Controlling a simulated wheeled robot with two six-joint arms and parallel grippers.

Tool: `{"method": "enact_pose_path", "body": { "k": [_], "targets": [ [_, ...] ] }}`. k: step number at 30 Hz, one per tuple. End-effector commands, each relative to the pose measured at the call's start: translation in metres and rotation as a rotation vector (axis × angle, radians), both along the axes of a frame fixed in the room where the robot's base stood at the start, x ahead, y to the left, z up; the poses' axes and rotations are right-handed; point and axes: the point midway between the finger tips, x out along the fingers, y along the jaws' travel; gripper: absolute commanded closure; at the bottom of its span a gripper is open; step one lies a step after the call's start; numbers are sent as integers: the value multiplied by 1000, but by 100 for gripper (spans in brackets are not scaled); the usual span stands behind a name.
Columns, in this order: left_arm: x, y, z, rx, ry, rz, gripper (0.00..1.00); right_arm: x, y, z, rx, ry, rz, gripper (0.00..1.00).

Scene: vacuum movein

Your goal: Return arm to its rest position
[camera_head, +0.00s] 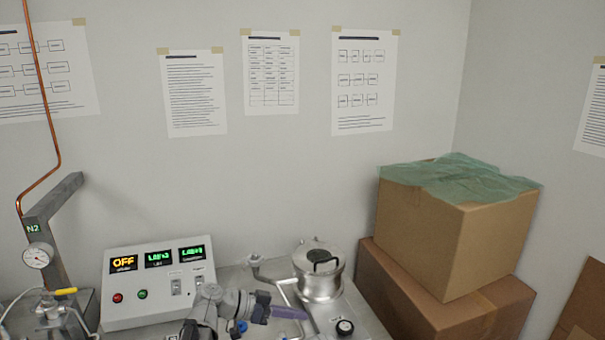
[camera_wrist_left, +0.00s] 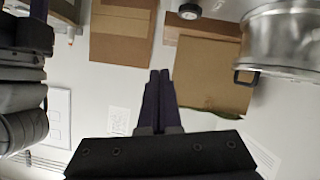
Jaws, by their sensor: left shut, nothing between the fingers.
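My left gripper (camera_head: 303,314) is low in the middle of the head view, with its dark purple fingers pointing right. In the left wrist view its fingers (camera_wrist_left: 160,74) are pressed together with nothing between them. It is in front of the steel vessel (camera_head: 318,276) with a black lid handle, which also shows at the upper right of the left wrist view (camera_wrist_left: 285,42). I cannot tell whether they touch. A grey arm (camera_head: 222,304) of mine leads to this gripper. My right gripper is in neither view.
A control box (camera_head: 190,285) with lit displays, one reading OFF, stands left of the gripper. A black round knob or gauge (camera_head: 344,327) is close by. Stacked cardboard boxes (camera_head: 455,240) with green sheeting stand at right. A gauge (camera_head: 37,256) on a post is at far left.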

Motion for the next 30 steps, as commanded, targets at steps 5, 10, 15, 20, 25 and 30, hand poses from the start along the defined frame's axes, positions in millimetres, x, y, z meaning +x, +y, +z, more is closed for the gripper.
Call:
{"method": "enact_pose_path", "body": {
  "k": [5,10,15,20,25,30],
  "targets": [
    [-27,-14,-26,110,133,-4,100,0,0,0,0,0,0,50],
    [-63,-24,-60,278,304,22,100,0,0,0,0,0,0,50],
    [-113,-21,-100,546,505,129,100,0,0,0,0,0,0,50],
    [-157,4,-127,843,646,356,100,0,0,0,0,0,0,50],
    [-178,30,-133,1028,675,584,100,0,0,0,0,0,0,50],
    [-183,42,-132,1092,669,696,100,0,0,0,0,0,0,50]
  ]
}}
